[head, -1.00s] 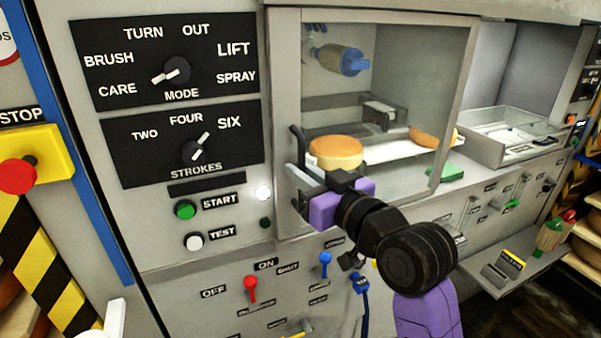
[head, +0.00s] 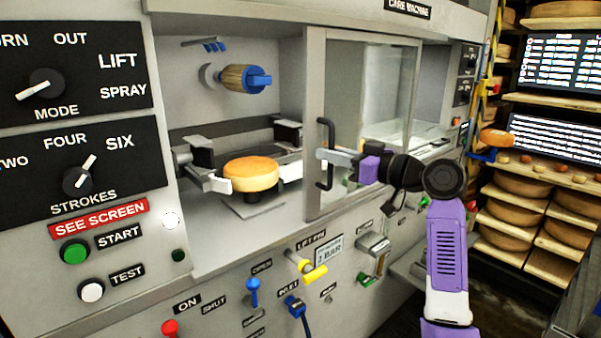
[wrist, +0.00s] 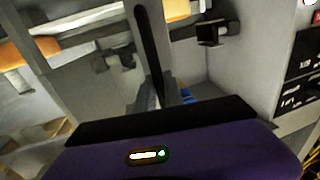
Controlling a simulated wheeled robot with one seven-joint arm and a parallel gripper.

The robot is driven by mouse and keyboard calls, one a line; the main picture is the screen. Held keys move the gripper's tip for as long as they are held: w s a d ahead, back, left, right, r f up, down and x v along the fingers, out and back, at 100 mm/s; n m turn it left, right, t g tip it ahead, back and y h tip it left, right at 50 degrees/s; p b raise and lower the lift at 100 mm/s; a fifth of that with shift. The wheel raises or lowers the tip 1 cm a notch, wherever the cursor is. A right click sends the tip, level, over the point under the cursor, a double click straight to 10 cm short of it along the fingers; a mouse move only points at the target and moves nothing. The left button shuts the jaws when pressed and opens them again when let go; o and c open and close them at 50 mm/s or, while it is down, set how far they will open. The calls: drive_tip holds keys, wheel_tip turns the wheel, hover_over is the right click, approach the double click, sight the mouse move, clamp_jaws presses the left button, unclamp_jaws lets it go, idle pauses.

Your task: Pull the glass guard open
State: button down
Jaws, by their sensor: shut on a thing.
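The glass guard (head: 342,95) is a clear sliding panel in a grey frame. It stands at the right part of the machine's opening, and the left part is uncovered. Its dark upright handle (head: 326,135) is on the frame's left edge; the handle also shows in the wrist view (wrist: 148,45). My gripper (head: 328,156) is shut on the handle, reaching in from the right. In the wrist view the fingers (wrist: 160,92) close around the handle's lower part, which they partly hide.
An orange cheese wheel (head: 250,174) sits on a support in the uncovered chamber, with a brush (head: 247,79) above it. Switches and a yellow lever (head: 313,272) stick out below the opening. A red "SEE SCREEN" sign (head: 99,218) shows above START. Cheese shelves (head: 535,215) stand at the right.

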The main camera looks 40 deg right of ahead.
drive_tip(key=shift+d+b, duration=0.45)
drive_tip(key=shift+d, duration=2.05)
drive_tip(key=c, duration=1.5)
unclamp_jaws()
drive_tip(key=shift+o, duration=0.2)
drive_tip(key=s+d, duration=0.1)
drive_tip(key=s, duration=0.6)
drive_tip(key=shift+s+d, duration=0.2)
drive_tip(key=shift+s, duration=0.1)
